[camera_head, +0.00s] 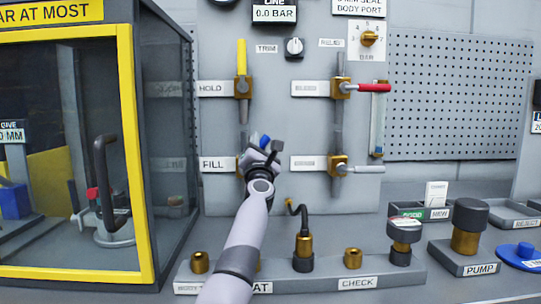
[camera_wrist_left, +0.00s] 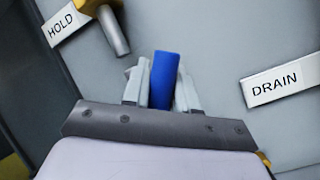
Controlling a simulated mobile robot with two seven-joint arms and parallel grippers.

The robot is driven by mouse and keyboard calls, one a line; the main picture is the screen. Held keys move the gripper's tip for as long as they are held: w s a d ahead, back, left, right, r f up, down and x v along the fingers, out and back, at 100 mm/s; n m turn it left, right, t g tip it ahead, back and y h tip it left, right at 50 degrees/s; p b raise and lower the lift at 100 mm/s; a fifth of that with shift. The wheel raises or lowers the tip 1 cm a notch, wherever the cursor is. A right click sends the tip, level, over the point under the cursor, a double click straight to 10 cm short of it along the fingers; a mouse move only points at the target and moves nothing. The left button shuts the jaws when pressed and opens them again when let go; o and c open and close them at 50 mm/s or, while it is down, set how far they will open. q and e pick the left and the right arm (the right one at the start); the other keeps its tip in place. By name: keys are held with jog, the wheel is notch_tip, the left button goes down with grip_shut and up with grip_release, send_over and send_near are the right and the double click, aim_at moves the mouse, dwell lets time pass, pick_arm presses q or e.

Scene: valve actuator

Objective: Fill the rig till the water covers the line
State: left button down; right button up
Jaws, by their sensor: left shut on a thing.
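My left gripper (camera_head: 263,152) is at the FILL valve on the panel, beside the FILL label (camera_head: 219,164). It is shut on the blue handle (camera_wrist_left: 164,80), which stands between its two fingers in the left wrist view. The blue handle also shows as a small patch in the head view (camera_head: 265,141). The FILL valve's body is mostly hidden behind my gripper. My right gripper is not in view.
The yellow HOLD handle (camera_head: 241,57) points up. A red handle (camera_head: 374,88) and a grey handle (camera_head: 368,169) point right. The line display (camera_head: 274,14) reads 0.0 BAR. A yellow-framed cabinet (camera_head: 127,150) stands left; a fitting rack (camera_head: 400,275) lies in front.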

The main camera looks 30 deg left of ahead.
aim_at(244, 140)
pick_arm(q)
jog(key=shift+s+a+r+n+g+y+b, duration=0.2)
jog(key=shift+s+a+n+g+y+b, duration=0.35)
jog(key=shift+n, duration=1)
jog(key=shift+s+a+r+n+g+y+b, duration=0.25)
jog(key=shift+a+n+g+y, duration=0.65)
jog(key=shift+n, duration=0.7)
jog(key=shift+s+a+r+n+g+y+b, duration=0.15)
jog(key=shift+s+a+n+g+y+b, duration=0.3)
jog(key=shift+n+y, duration=0.75)
jog(key=shift+w+n+h, duration=0.15)
jog(key=shift+n+h, duration=0.3)
jog(key=shift+n, duration=0.1)
jog(key=c, duration=1)
grip_release()
jog(key=shift+d, duration=0.1)
